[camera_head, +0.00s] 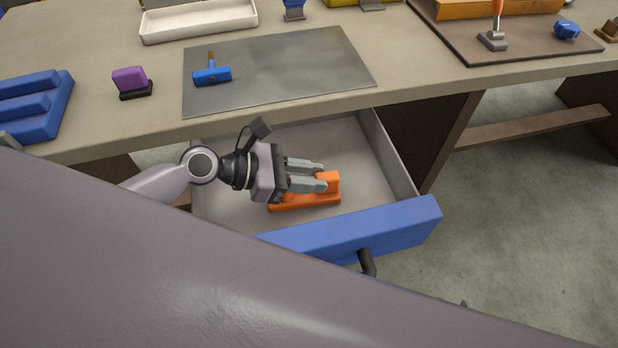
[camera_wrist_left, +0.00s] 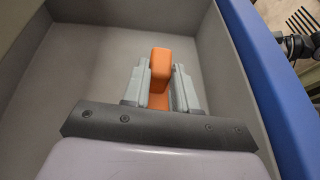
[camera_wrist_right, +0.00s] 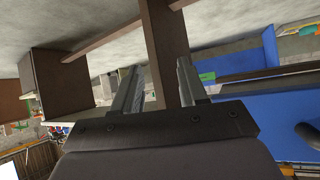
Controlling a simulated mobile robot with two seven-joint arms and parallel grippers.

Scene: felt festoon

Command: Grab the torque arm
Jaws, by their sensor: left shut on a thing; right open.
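An orange piece with a flat base and a raised end (camera_head: 308,199), which I take to be the torque arm, lies in the open drawer. My left gripper (camera_head: 322,177) reaches down into the drawer and is shut on the raised end. In the left wrist view the orange part (camera_wrist_left: 161,60) stands between the two grey fingers, which touch its sides. The fingers hide part of it. My right gripper (camera_wrist_right: 158,75) is open and shows only in its own wrist view, with nothing held between the fingers.
The drawer's blue front (camera_head: 350,232) and grey walls surround the left gripper closely. The tabletop above holds a grey mat (camera_head: 290,70) with a blue hammer (camera_head: 212,75), a purple-handled block (camera_head: 130,80), a white tray (camera_head: 200,18) and blue steps (camera_head: 35,105).

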